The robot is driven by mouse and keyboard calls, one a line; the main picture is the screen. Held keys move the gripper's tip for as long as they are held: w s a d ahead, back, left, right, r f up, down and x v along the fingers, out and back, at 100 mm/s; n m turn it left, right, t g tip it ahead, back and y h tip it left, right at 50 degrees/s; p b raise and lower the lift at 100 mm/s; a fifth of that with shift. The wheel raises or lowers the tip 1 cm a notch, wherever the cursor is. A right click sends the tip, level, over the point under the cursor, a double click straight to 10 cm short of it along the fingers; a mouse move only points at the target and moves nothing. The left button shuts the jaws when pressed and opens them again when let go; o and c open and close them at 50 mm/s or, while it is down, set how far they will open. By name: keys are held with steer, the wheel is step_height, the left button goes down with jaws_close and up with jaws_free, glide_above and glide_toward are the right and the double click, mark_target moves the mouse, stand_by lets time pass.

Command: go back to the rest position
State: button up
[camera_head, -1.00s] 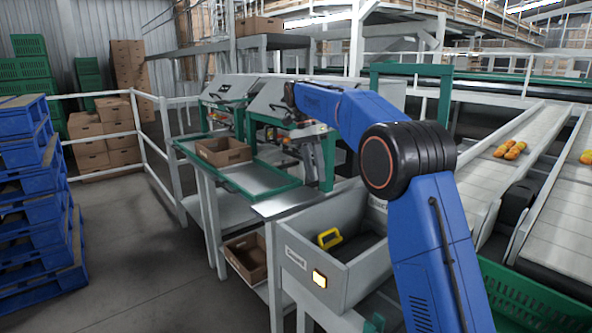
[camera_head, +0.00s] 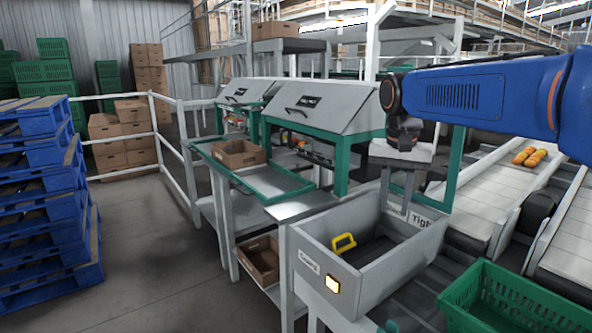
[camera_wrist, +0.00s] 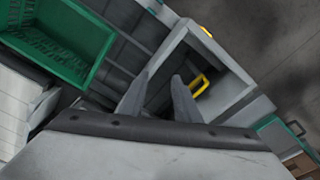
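My gripper (camera_head: 398,198) hangs from the blue arm at right, fingers pointing down above the grey bin (camera_head: 385,280). In the wrist view the two fingers of my gripper (camera_wrist: 161,76) stand apart with nothing held between them. A yellow-handled item (camera_head: 343,242) lies in the grey bin, and its handle also shows in the wrist view (camera_wrist: 200,86), beyond the right finger. The gripper is clear above it.
A green-edged bench (camera_head: 275,185) holds a brown carton (camera_head: 238,153). Blue pallets (camera_head: 45,230) are stacked at left. The floor between is clear.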

steer(key=s+d+f+n+t, duration=0.2)
steer(key=s+f, duration=0.6)
steer(key=s, duration=0.4)
steer(key=s+d+f+n+t, duration=0.2)
steer(key=s+f, duration=0.6)
steer(key=s, duration=0.5)
steer(key=shift+d+f+n+y, duration=0.35)
steer(key=shift+d+n, duration=0.15)
steer(key=shift+d, duration=0.3)
steer(key=shift+c, duration=0.2)
